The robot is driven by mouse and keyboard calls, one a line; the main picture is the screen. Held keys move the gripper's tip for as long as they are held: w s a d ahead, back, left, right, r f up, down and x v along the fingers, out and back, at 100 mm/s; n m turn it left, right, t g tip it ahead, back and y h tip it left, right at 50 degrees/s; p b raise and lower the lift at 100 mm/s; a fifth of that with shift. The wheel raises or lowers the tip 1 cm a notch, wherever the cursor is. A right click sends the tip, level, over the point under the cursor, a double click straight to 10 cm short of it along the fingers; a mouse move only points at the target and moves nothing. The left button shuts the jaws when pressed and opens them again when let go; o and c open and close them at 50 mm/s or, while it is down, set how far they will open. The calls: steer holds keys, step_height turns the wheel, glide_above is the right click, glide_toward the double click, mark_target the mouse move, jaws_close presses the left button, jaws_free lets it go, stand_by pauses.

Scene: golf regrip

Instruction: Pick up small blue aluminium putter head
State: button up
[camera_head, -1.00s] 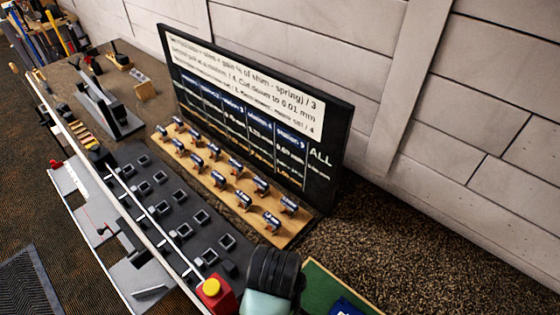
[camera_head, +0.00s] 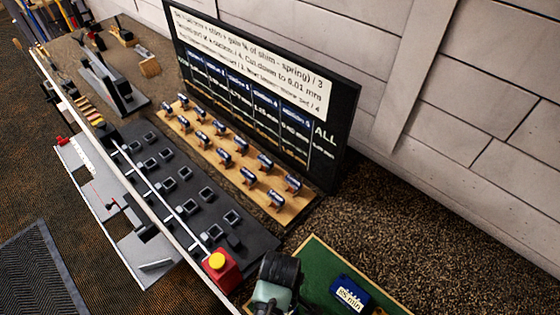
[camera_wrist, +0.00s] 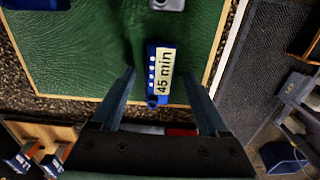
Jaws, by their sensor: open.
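My gripper (camera_wrist: 159,75) is open and empty in the wrist view, its two fingers spread. Between and beyond the fingertips a small blue block (camera_wrist: 153,93) with white dots and a "45 min" label lies on the green mat (camera_wrist: 105,60). It also shows in the head view (camera_head: 338,287) on the green mat (camera_head: 312,262). At the top left of the wrist view a dark blue piece (camera_wrist: 38,4) is cut off by the frame. I cannot tell for certain which blue piece is the putter head.
A grey piece (camera_wrist: 168,4) is cut off at the top of the wrist view. A wooden board (camera_head: 228,162) with several small blue-topped parts stands before a dark sign (camera_head: 340,150). A red box with a yellow button (camera_head: 219,268) is left of the mat.

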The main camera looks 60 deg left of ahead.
steer(key=shift+c, duration=0.3)
jaws_close()
stand_by(0.3)
